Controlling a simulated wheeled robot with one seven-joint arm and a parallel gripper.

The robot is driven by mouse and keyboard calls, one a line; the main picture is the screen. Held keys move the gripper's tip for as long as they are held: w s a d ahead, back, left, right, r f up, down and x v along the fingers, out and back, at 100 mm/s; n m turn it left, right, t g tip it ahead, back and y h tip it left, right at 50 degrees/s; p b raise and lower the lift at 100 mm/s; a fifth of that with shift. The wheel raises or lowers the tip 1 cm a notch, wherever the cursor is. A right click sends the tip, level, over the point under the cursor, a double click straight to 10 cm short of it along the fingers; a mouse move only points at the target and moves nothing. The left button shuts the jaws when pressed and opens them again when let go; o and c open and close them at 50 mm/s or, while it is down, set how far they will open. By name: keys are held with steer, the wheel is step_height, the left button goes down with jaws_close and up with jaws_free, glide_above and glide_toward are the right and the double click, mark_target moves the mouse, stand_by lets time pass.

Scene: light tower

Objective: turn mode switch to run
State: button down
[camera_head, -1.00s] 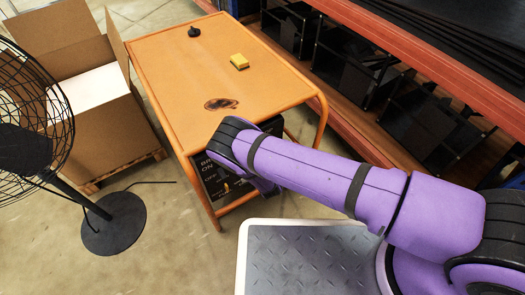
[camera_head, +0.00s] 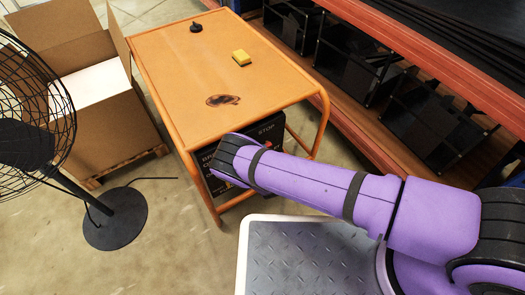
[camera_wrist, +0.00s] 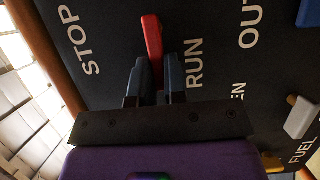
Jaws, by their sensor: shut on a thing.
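The mode switch is a red lever (camera_wrist: 152,38) on a dark panel (camera_wrist: 115,20) in the wrist view. The lever stands between the white words STOP, on the left, and RUN, on the right. My gripper (camera_wrist: 158,72) is shut on the lever, with one dark finger on each side of its lower part. The lever's base is hidden by the fingers. In the head view, the panel (camera_head: 267,133) shows under the orange cart top (camera_head: 185,75), and my arm covers the gripper and the switch.
A blue knob (camera_wrist: 308,12) by OUT and a whitish lever (camera_wrist: 301,118) by FUEL sit to the right on the panel. A yellow block (camera_head: 241,57) and a black knob-like item (camera_head: 196,27) are on the cart. A fan (camera_head: 40,130) and cardboard box (camera_head: 105,125) stand left.

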steer(key=c, duration=1.2)
jaws_free()
steer(key=shift+o, duration=0.2)
steer(key=v, duration=1)
steer(key=shift+s, duration=0.4)
steer(key=shift+s+f, duration=0.1)
